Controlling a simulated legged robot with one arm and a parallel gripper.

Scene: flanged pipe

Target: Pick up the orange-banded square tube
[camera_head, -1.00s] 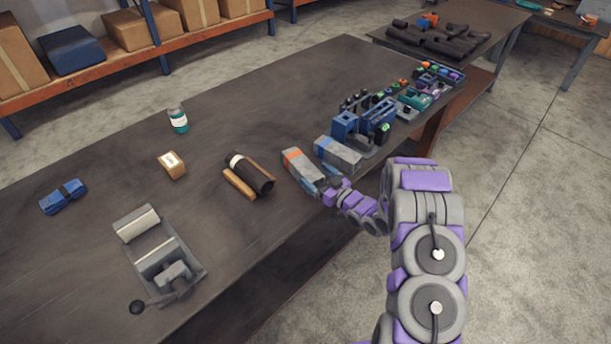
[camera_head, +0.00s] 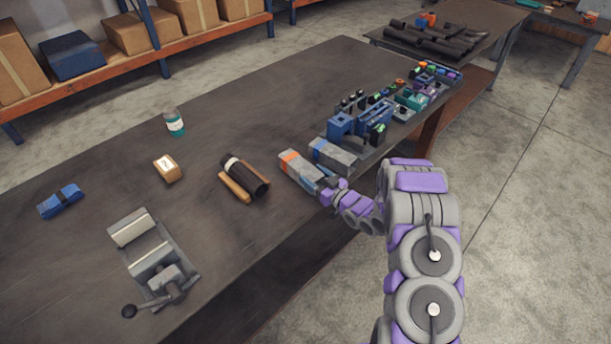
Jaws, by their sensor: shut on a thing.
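The orange-banded square tube (camera_head: 296,168) is a grey bar with an orange band near its far left end. It is at the right front part of the dark workbench, pointing away to the left. My gripper (camera_head: 326,187) is at the tube's near right end and shut on it. The fingers are small here and partly hidden by the wrist. I cannot tell whether the tube is touching the bench or slightly above it. A blue-banded grey square tube (camera_head: 333,155) lies close beside it on the right.
A black cylinder with a white band (camera_head: 247,175) rests by wooden strips left of the tube. A vise (camera_head: 153,262), a small box (camera_head: 167,168), a bottle (camera_head: 175,123) and a blue bundle (camera_head: 60,201) stand farther left. Blue holders (camera_head: 374,117) crowd the right. The bench's middle (camera_head: 240,105) is clear.

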